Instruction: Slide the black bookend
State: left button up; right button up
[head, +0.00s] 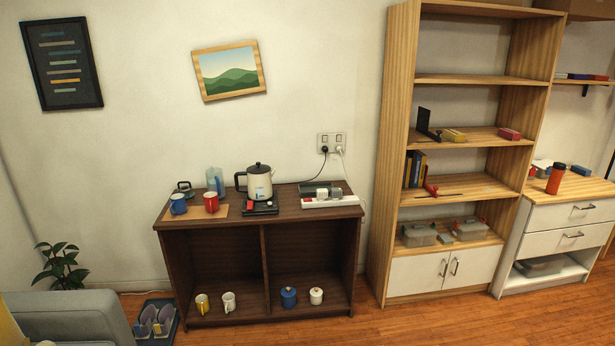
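A black bookend (424,120) stands upright on a middle shelf (475,141) of the tall wooden bookcase, near its left side. A yellow box-like item (455,135) lies just to its right, and a red one (509,134) lies further right on the same shelf. Neither of my grippers shows in the head view.
On the shelf below, several upright books (415,169) lean at the left near a red object (431,187). A dark wooden sideboard (260,228) with a kettle (258,183) and mugs stands left of the bookcase. Wooden floor (400,322) is open in front.

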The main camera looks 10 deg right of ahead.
aim_at(424, 114)
jog(key=i+l+z, duration=0.1)
jog(key=i+z, duration=0.15)
jog(key=i, duration=0.3)
jog(key=i+z, duration=0.25)
jog(key=i, duration=0.3)
jog(key=i+j+z, duration=0.25)
jog(key=i, duration=0.35)
jog(key=i+j+z, duration=0.25)
jog(key=i, duration=0.3)
